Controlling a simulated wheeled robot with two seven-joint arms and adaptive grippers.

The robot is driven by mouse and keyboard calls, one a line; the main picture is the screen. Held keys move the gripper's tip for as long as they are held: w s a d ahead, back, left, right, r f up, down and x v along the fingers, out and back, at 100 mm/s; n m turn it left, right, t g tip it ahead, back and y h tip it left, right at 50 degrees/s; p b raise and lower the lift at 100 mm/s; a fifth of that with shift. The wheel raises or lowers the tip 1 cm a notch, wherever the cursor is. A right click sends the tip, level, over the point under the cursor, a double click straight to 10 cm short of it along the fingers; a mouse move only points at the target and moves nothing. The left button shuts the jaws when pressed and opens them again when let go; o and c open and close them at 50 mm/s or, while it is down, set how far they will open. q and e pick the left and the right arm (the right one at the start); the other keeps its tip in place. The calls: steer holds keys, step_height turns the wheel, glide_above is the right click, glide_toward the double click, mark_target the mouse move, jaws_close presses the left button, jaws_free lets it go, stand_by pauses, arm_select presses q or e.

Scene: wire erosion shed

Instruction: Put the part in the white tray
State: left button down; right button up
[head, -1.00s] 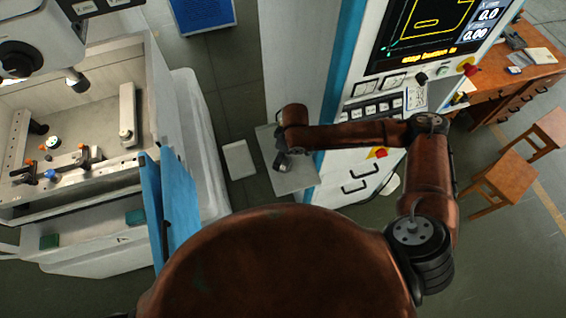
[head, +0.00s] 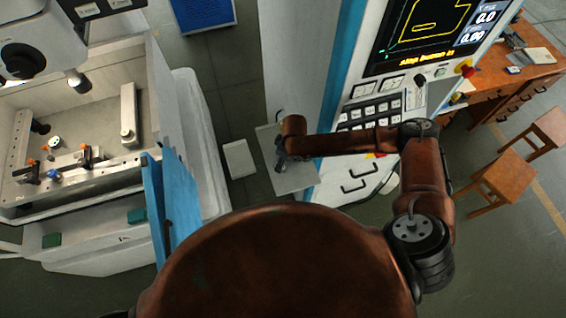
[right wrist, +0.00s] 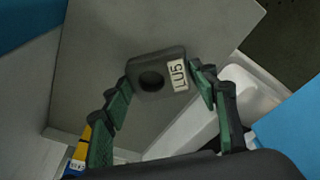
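The part is a dark grey block with a round hole and an "LU5" label (right wrist: 158,73), in the right wrist view. My right gripper (right wrist: 163,75) has its green-padded fingertips against both sides of the block, so it appears shut on it. The grey shelf (right wrist: 90,75) lies beyond it; the height between them is hard to judge. In the head view my right gripper (head: 281,156) is over this shelf (head: 296,182), and the part is too small to make out. A white, shallow rectangular thing, likely the white tray (head: 239,160), lies just left of the shelf. My left gripper is out of view.
The control cabinet (head: 350,165) with screen and keys stands right of the shelf. At the left is the open machine tank (head: 85,120) with clamps, and a blue panel (head: 180,205) at its side. Wooden stools (head: 503,180) and a desk stand at far right.

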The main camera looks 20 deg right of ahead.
steer(key=c, duration=1.1)
steer(key=shift+c, duration=1.1)
steer(key=shift+r, duration=0.15)
